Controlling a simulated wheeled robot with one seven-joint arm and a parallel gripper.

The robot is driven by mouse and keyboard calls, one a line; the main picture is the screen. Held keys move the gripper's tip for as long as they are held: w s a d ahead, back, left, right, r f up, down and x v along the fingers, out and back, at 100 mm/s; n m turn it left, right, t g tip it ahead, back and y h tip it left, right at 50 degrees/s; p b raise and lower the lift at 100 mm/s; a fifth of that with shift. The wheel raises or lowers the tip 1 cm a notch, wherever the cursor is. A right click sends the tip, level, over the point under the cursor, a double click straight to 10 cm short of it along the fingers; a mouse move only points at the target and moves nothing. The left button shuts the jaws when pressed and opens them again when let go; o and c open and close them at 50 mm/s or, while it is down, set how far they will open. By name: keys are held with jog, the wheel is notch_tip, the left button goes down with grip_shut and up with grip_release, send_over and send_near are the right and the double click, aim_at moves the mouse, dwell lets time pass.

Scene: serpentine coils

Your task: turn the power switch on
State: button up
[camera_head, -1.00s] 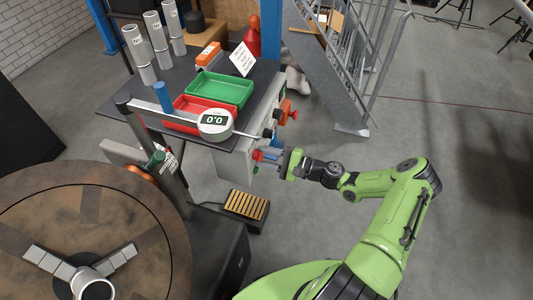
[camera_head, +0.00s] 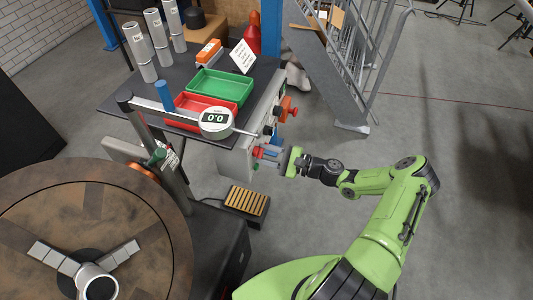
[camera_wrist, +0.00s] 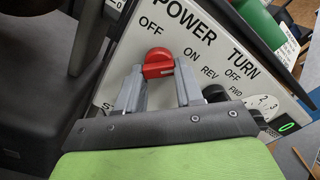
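The power switch is a red knob (camera_wrist: 158,63) on a pale control panel (camera_wrist: 125,62), under the word POWER, with OFF printed above it and ON to its right. My gripper (camera_wrist: 158,76) is open, with one grey finger on each side of the knob. Small gaps seem to show between the fingers and the knob; contact is hard to tell. In the head view, my gripper (camera_head: 268,153) is at the panel's front face, reaching in from the right. The knob's exact pointing direction is unclear.
A dark TURN knob (camera_wrist: 214,93) and a dial (camera_wrist: 264,104) sit right of the switch. Above the panel, the table holds a green tray (camera_head: 243,98) and a red tray (camera_head: 181,124). A foot pedal (camera_head: 247,201) stands below. Open floor lies to the right.

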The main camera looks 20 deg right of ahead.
jog(key=o, duration=0.4)
jog(key=shift+o, duration=0.2)
jog(key=v, duration=1.5)
jog(key=shift+s+d+p, duration=0.25)
jog(key=shift+d+p, duration=0.05)
jog(key=shift+d, duration=0.05)
jog(key=s+a+r+n+g+h+p, duration=0.1)
jog(key=s+a+r+n+g+h, duration=0.2)
jog(key=a+r+n+g+h, duration=0.45)
jog(key=s+a+r+n+g+h+p, duration=0.25)
jog(key=r+n, duration=0.25)
jog(key=r, duration=0.5)
jog(key=s+a+r+n+t+h, duration=0.3)
jog(key=s+r+n+t+h, duration=0.1)
jog(key=s+r, duration=0.8)
jog(key=shift+s+r+t+h+p, duration=0.3)
jog(key=shift+s+r+t+p, duration=0.15)
jog(key=shift+s, duration=0.4)
